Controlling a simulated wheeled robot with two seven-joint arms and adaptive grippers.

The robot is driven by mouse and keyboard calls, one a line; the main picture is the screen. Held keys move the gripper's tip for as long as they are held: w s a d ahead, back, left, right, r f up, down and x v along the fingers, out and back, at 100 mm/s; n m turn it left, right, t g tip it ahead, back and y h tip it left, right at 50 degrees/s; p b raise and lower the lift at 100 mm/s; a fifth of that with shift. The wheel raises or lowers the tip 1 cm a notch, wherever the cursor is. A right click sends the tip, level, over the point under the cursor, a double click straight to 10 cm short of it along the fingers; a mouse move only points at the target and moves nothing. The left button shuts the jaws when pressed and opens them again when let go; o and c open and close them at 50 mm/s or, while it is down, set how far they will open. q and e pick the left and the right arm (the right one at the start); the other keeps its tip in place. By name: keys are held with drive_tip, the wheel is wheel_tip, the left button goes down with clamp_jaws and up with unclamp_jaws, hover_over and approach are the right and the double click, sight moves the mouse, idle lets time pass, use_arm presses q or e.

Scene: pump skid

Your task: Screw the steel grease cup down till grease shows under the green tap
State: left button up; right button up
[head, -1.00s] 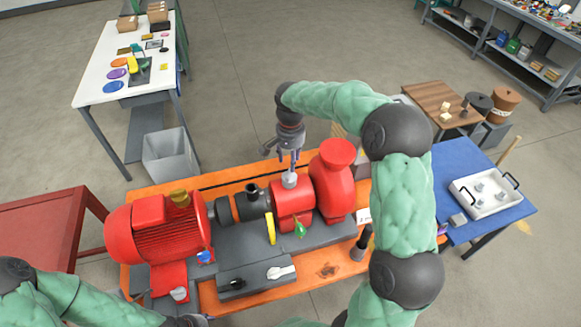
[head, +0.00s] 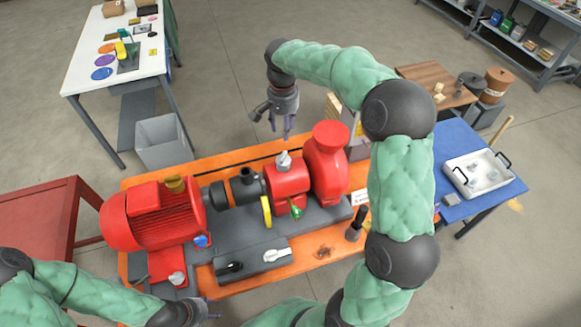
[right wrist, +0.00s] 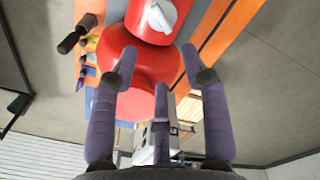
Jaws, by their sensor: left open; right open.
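The steel grease cup (head: 284,160) stands upright on top of the red bearing housing (head: 287,180); it also shows in the right wrist view (right wrist: 160,16). The green tap (head: 296,212) sticks out of the housing's front. The frames are too coarse to tell whether grease shows under it. My right gripper (head: 286,133) is open and empty, above the cup and apart from it. Its three spread fingers (right wrist: 158,66) show in the right wrist view with nothing between them. My left gripper (head: 213,308) is open and low at the bench's front edge, away from the cup.
The red pump casing (head: 328,165) stands close right of the housing, the red motor (head: 160,215) further left. A yellow guard-like piece (head: 266,212) and a blue tap (head: 201,240) are nearby. A black-handled upright item (head: 357,225) stands at right. A brown stain (head: 325,251) marks the orange bench.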

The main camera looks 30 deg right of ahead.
sight(285, 153)
drive_tip(key=shift+f, duration=0.1)
idle(0.4)
drive_tip(key=f, duration=1.2)
drive_tip(key=shift+w+d, duration=0.25)
drive_tip(key=shift+d, duration=0.05)
clamp_jaws()
